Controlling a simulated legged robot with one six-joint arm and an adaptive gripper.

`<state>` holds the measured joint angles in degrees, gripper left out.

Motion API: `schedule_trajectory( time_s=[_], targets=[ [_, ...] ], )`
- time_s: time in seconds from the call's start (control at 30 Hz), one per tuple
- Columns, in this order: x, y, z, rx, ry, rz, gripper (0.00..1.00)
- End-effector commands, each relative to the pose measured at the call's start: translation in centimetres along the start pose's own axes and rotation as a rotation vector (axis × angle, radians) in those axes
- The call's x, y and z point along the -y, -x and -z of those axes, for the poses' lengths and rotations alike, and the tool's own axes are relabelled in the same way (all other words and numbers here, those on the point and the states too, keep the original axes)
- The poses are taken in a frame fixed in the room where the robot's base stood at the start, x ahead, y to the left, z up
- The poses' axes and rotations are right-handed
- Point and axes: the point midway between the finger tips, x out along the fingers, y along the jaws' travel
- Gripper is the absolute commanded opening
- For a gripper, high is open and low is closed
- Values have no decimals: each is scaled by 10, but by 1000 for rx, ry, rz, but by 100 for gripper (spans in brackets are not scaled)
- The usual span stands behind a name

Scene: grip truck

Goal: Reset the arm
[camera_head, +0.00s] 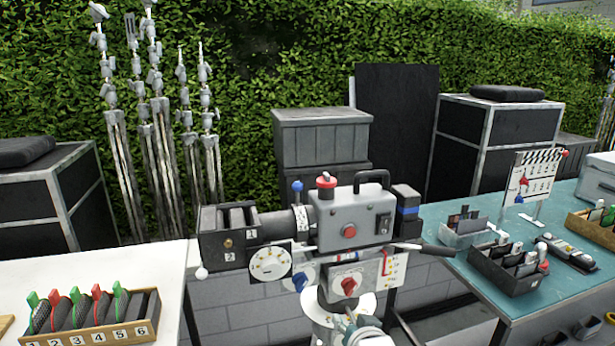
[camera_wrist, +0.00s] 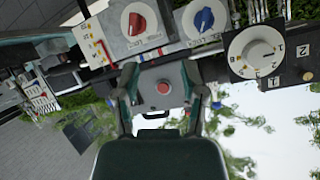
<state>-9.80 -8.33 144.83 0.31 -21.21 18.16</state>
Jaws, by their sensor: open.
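My gripper (camera_wrist: 161,84) is open and empty in the wrist view, with its two fingers apart. It faces the grey film camera (camera_head: 345,222), which stands on its support in the middle of the head view. The camera's grey body and red button (camera_wrist: 163,88) show between the fingers, upside down in the wrist view; I cannot tell how far away they are. Part of my arm (camera_head: 362,335) shows at the bottom of the head view, below the camera. The fingertips are not clear there.
Below the camera body are a white dial (camera_head: 270,263) and a red knob (camera_head: 349,285). A white table (camera_head: 110,268) with a numbered wooden rack (camera_head: 95,337) is at left. A teal table (camera_head: 550,263) with trays and a clapperboard (camera_head: 531,178) is at right. Dark cases stand behind.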

Motion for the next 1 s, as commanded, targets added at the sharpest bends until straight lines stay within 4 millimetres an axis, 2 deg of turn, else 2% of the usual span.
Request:
schedule_trajectory(
  time_s=[0.03, 0.27, 0.5, 0.63, 0.8, 1.0],
  targets=[
    [-4, 12, 5, 26, 16, -21, 54],
    [-26, 70, 4, 222, 91, -119, 54],
    [-44, 146, -10, 436, 156, -192, 54],
    [-49, 182, -21, 535, 178, -214, 54],
    [-51, 205, -29, 603, 191, -225, 54],
    [-52, 206, -30, 610, 192, -225, 54]
  ],
)
